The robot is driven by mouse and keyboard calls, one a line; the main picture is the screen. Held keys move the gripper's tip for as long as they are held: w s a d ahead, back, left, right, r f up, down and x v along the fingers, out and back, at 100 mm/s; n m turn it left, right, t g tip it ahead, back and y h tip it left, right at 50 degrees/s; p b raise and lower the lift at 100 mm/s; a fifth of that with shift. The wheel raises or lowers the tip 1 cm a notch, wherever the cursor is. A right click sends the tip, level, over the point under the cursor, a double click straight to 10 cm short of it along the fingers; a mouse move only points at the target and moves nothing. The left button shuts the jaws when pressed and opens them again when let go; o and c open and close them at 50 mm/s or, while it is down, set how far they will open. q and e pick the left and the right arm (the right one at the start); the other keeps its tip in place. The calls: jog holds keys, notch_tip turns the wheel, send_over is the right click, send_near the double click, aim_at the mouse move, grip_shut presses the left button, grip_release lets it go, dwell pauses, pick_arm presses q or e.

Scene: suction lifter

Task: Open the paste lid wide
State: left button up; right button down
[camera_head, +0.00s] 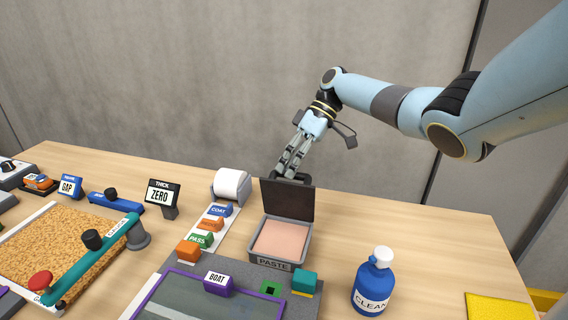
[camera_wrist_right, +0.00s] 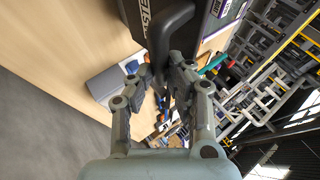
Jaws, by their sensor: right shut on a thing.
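The paste box (camera_head: 281,240) is a grey tray labelled PASTE with pale pink paste in it. Its dark lid (camera_head: 287,200) stands up from the back edge, roughly upright, so the paste shows. My right gripper (camera_head: 287,172) is at the top edge of the lid, reaching down from behind it. In the right wrist view, my right gripper (camera_wrist_right: 168,80) is shut on the dark curved lid handle (camera_wrist_right: 165,35). The fingertips partly hide the handle. In the head view the lid hides part of the handle. My left gripper is not in view.
A blue CLEAN bottle (camera_head: 374,283) stands right of the box. A paper roll (camera_head: 231,185) and coloured label blocks are to its left. A teal arm (camera_head: 95,257) lies over a cork-coloured panel at left. Bare table (camera_head: 430,225) lies at right; a wall rises behind.

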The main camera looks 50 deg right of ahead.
jog(key=shift+s+d+f, duration=0.1)
jog(key=shift+s+f, duration=0.1)
jog(key=shift+f, duration=0.35)
jog(key=c, duration=1.7)
grip_release()
jog(key=o, duration=0.4)
jog(key=shift+w+d+f, duration=0.1)
jog(key=shift+w+d, duration=0.1)
jog(key=shift+w, duration=0.15)
jog(key=shift+r, duration=0.3)
jog(key=v, duration=1.1)
jog(key=shift+d+r, duration=0.2)
jog(key=shift+d, duration=0.1)
